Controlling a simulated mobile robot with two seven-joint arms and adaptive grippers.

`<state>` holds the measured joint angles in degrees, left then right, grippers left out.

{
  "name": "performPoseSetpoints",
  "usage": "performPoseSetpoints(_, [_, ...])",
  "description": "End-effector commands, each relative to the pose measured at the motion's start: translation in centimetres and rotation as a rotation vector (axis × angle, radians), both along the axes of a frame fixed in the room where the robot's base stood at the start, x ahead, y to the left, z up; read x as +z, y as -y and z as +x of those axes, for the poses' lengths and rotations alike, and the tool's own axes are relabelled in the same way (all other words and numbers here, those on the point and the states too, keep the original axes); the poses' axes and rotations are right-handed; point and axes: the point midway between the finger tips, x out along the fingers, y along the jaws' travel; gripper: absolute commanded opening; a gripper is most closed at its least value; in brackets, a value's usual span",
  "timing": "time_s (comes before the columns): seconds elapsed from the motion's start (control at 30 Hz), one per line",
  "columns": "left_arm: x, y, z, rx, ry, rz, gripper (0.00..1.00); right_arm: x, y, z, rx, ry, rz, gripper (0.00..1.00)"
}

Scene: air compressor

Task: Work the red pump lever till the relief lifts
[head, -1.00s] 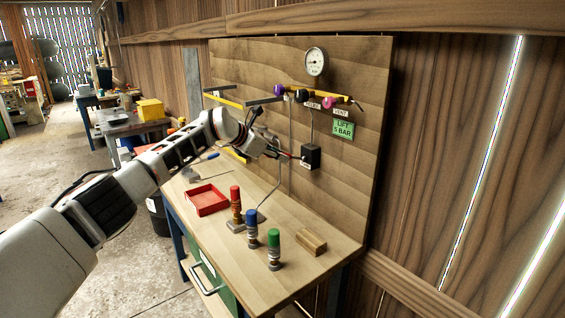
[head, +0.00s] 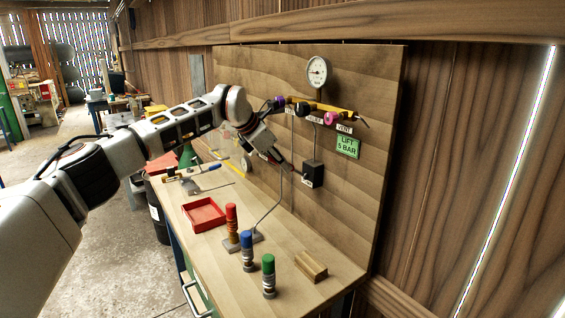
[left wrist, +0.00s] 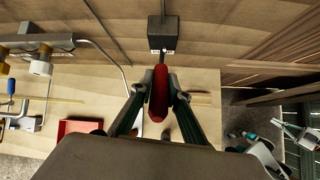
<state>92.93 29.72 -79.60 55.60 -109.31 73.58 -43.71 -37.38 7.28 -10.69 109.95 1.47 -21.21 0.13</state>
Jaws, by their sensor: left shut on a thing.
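My left gripper (head: 286,166) is at the board, just left of the black pump box (head: 313,174). In the left wrist view its two fingers (left wrist: 158,98) are shut around the red lever (left wrist: 160,78), one on each side. The lever's far end points at the black box (left wrist: 162,33). In the head view the gripper mostly hides the lever. The round gauge (head: 318,72) is high on the board; its reading is too small to tell. A green sign (head: 348,146) reads "LIFT 5 BAR". Pale and teal parts at the wrist view's right edge may be my right gripper, unclear.
A yellow manifold with a purple knob (head: 279,102) and a pink knob (head: 331,118) runs above the box. On the bench are a red tray (head: 205,215), red (head: 231,218), blue (head: 247,246) and green (head: 269,272) topped cylinders, and a wooden block (head: 311,266).

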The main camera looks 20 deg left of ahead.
Motion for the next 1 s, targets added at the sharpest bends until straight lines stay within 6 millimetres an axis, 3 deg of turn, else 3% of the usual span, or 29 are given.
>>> performPoseSetpoints(0.2, [0.2, 0.0, 0.1, 0.000, 0.006, 0.001, 0.00, 0.0, 0.0, -0.1, -0.001, -0.001, 0.000, 0.00])
performPoseSetpoints(0.23, [0.2, 0.0, 0.1, 0.000, 0.006, 0.001, 0.24, 0.1, 0.0, -0.1, -0.001, 0.000, 0.001, 0.00])
performPoseSetpoints(0.27, [0.2, 0.0, 0.1, 0.000, 0.005, 0.000, 0.32, 0.1, 0.0, 0.0, -0.001, 0.001, 0.001, 0.00])
performPoseSetpoints(0.3, [0.2, 0.0, 0.1, 0.000, 0.005, 0.000, 0.33, 0.2, 0.0, 0.0, -0.001, 0.003, 0.001, 0.00])
performPoseSetpoints(0.67, [0.3, -0.1, -0.1, 0.000, 0.003, 0.000, 0.33, 0.5, -0.1, 0.3, -0.004, 0.009, 0.004, 0.00])
performPoseSetpoints(1.0, [4.6, -2.1, -2.9, 0.000, 0.007, 0.001, 0.33, 0.5, 0.0, 0.2, -0.002, 0.008, 0.003, 0.00])
